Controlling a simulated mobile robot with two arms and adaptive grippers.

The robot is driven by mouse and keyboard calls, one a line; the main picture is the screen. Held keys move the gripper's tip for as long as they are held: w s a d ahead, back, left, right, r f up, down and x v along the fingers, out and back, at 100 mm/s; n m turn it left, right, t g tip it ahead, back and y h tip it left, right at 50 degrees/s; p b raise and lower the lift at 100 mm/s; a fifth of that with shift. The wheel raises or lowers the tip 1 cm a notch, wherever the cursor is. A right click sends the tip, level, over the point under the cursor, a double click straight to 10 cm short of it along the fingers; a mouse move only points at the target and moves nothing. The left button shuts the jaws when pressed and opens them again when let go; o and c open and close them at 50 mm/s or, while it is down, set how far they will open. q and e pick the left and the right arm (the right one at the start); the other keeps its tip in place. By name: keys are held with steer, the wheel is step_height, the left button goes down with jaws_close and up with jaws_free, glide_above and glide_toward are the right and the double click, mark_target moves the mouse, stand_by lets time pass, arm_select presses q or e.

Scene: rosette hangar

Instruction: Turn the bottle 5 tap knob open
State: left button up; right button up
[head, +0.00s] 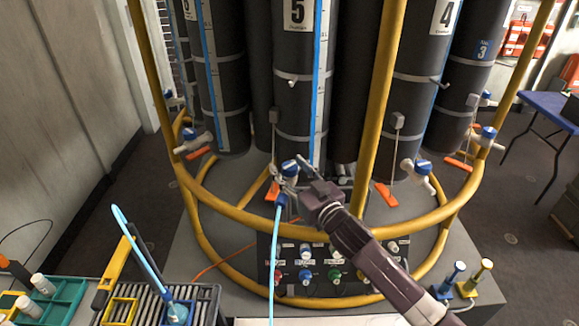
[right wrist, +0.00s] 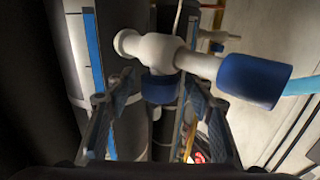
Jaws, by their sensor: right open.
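Bottle 5 (head: 292,95) is a tall dark Niskin-type cylinder with a white "5" label in the middle of the rosette. Its tap has a pale body (right wrist: 158,50) and a blue knob (head: 289,168), near the bottle's bottom. My right gripper (head: 304,177) is open at the tap, coming from the lower right. In the right wrist view the blue knob (right wrist: 158,89) shows between the two open fingers, with a gap on each side. A blue connector (right wrist: 253,80) sits on the spout, with a light blue tube (head: 274,255) hanging below. My left gripper is not in view.
The yellow frame ring (head: 245,216) and an upright (head: 380,100) stand close to my right arm. A dark panel with coloured caps (head: 333,274) is below. Neighbouring taps (head: 420,169) flank bottle 5. A rack (head: 200,298) and green tray (head: 65,295) lie at lower left.

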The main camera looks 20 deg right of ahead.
steer(key=c, duration=1.2)
steer(key=shift+r+n+y, duration=0.15)
steer(key=shift+n+y, duration=0.15)
steer(key=shift+n+g+y+p, duration=0.4)
steer(key=shift+n+y+p, duration=0.2)
steer(key=shift+y+p, duration=0.3)
steer(key=shift+w+n+g+y, duration=0.1)
steer(key=shift+n+g+y, duration=0.4)
steer(key=shift+y, duration=0.5)
steer(key=shift+n+g+y, duration=0.5)
steer(key=shift+n+y, duration=0.4)
steer(key=shift+y, duration=0.2)
steer(key=shift+a, duration=0.15)
steer(key=o, duration=1.2)
